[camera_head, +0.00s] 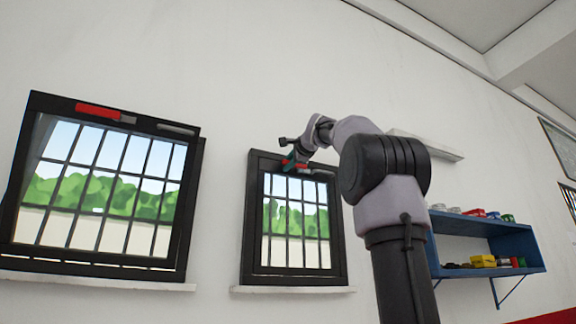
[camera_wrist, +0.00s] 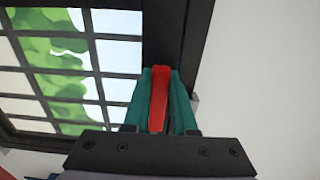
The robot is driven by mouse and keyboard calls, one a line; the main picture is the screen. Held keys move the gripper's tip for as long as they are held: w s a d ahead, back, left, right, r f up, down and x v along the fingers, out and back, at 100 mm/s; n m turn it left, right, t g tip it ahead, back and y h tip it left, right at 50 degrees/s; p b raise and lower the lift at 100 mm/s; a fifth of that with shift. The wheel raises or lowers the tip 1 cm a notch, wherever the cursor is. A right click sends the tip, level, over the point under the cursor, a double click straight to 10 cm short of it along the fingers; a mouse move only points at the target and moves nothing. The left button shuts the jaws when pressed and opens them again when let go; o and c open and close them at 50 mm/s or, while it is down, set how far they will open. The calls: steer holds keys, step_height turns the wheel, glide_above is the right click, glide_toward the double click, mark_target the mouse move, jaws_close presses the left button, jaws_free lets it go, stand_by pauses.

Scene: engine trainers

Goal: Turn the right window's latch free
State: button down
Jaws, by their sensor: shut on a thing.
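The right window (camera_head: 246,235) has a dark frame with bars and hangs on the white wall. Its red latch (camera_head: 303,167) sits on the top rail, partly hidden by my gripper (camera_head: 289,163). In the wrist view the red latch (camera_wrist: 159,100) lies between the two teal fingers of my gripper (camera_wrist: 160,74), which are shut on it. The dark window frame (camera_wrist: 178,35) is right behind the fingertips. The latch's pivot end is hard to make out.
The left window (camera_head: 100,268) stands tilted in its opening, with a red latch (camera_head: 97,111) on its top rail. A white ledge (camera_head: 430,146) and a blue shelf (camera_head: 480,226) with small items are to the right. The wall between the windows is clear.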

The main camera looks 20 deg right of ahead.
stand_by(0.3)
steer(key=c, duration=0.7)
jaws_free()
steer(key=s, duration=1)
steer(key=shift+s+d, duration=0.25)
steer(key=shift+s, duration=0.15)
steer(key=s+a+f+n+g, duration=0.3)
steer(key=s+f+n, duration=0.1)
steer(key=f, duration=1.4)
steer(key=s+a+f+n+g+y, duration=0.1)
steer(key=s+a+f+n+g, duration=0.3)
steer(key=f, duration=1.5)
steer(key=s+a+f+n+g, duration=0.4)
steer(key=s+f, duration=0.4)
steer(key=f, duration=1)
steer(key=shift+s+a+f+n, duration=0.1)
steer(key=shift+f+n, duration=0.25)
steer(key=shift+n, duration=0.55)
